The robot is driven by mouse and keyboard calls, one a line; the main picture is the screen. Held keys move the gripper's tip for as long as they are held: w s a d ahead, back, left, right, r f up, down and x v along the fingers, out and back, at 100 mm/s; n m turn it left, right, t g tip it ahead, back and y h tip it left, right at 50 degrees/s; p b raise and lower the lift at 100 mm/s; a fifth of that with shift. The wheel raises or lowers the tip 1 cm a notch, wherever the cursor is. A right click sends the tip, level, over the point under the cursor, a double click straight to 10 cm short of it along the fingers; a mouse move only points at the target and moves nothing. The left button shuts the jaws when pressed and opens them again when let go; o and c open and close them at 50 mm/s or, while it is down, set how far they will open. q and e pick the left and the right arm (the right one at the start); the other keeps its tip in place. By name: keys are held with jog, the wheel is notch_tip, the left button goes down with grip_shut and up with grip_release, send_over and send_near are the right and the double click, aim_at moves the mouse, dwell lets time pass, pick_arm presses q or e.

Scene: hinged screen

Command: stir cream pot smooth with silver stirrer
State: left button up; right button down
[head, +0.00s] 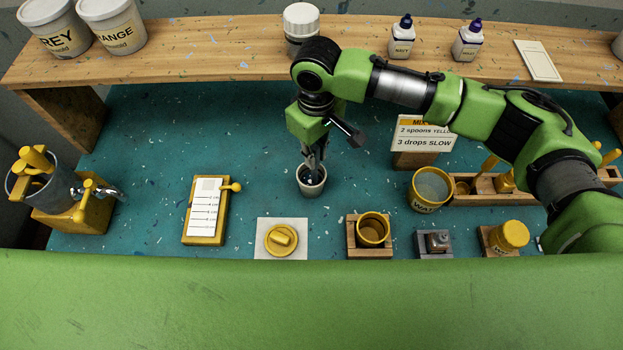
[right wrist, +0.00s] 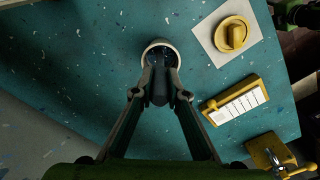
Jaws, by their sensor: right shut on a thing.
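The cream pot (head: 302,189) stands upright on the teal bench top, near the middle. It also shows in the right wrist view (right wrist: 147,46), with a dark inside. My right gripper (head: 312,165) points down into the pot's mouth. It is shut on a slim thing, which I take for the silver stirrer; the fingers and the pot's rim hide nearly all of it. In the right wrist view the fingertips (right wrist: 160,88) meet over the pot's near rim. The pot's contents are too dark to make out. My left gripper is out of view.
A yellow-lidded piece on a white tile (head: 267,224), a yellow cup (head: 373,229) and a water pot (head: 429,190) stand nearby. A sign (head: 424,135) is behind right. A wooden shelf (head: 225,52) runs along the back. A broad green panel (head: 310,300) crosses the front.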

jog(key=shift+w+r+p, duration=0.1)
jog(key=shift+w+p, duration=0.25)
jog(key=shift+p, duration=0.05)
jog(key=shift+s+a, duration=0.35)
jog(key=shift+s, duration=0.25)
jog(key=shift+w+d, duration=0.2)
jog(key=shift+d, duration=0.2)
